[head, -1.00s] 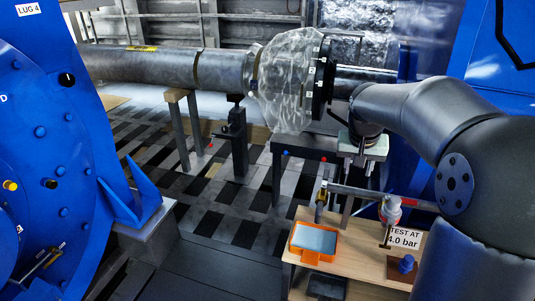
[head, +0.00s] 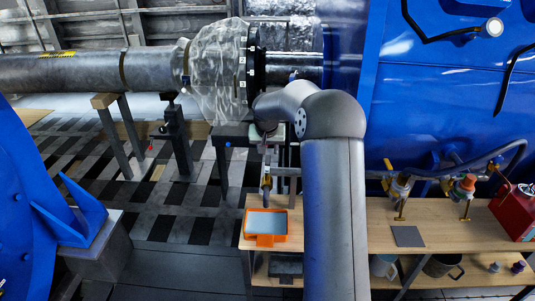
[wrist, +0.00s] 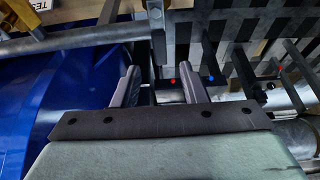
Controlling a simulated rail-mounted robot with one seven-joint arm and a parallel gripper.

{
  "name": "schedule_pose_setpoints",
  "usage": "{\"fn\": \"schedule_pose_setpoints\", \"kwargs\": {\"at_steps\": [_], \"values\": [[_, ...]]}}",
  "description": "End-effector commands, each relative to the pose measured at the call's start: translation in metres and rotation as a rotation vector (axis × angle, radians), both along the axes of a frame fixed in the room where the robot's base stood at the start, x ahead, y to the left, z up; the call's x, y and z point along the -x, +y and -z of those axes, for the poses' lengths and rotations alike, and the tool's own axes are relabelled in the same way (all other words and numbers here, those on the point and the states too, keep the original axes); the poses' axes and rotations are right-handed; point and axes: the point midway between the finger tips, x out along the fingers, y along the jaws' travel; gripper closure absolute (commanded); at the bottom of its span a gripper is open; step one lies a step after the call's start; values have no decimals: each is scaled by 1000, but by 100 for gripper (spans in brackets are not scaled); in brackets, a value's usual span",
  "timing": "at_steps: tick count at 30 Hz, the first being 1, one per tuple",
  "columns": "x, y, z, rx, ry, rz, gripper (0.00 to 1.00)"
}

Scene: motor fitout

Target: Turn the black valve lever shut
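My gripper (wrist: 160,82) shows in the wrist view with its two grey fingers wide apart and nothing between them. A small brass and dark valve fitting (head: 267,184) stands at the left end of the bench pipe, below my wrist. I cannot tell for sure whether its dark part is the black lever. Brass valves (head: 398,186) and (head: 465,190) sit on the pipe further right. In the wrist view a dark upright fitting (wrist: 156,14) crosses the grey pipe (wrist: 75,42).
The wooden bench (head: 440,235) carries an orange tray (head: 266,238), a dark plate (head: 408,236) and a red box (head: 515,212). Mugs (head: 442,266) stand on its lower shelf. A large blue shell (head: 440,90) rises behind. The wrapped flange (head: 215,70) is close to my arm.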

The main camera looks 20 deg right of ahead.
Motion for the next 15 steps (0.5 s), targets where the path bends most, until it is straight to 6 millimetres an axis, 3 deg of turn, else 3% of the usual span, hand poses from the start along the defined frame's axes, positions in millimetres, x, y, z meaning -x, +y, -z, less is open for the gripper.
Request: {"fn": "schedule_pose_setpoints", "kwargs": {"at_steps": [7,15], "values": [[-14,-7,37,-1,2,0,61],[-18,-10,49,1,0,0,61]]}}
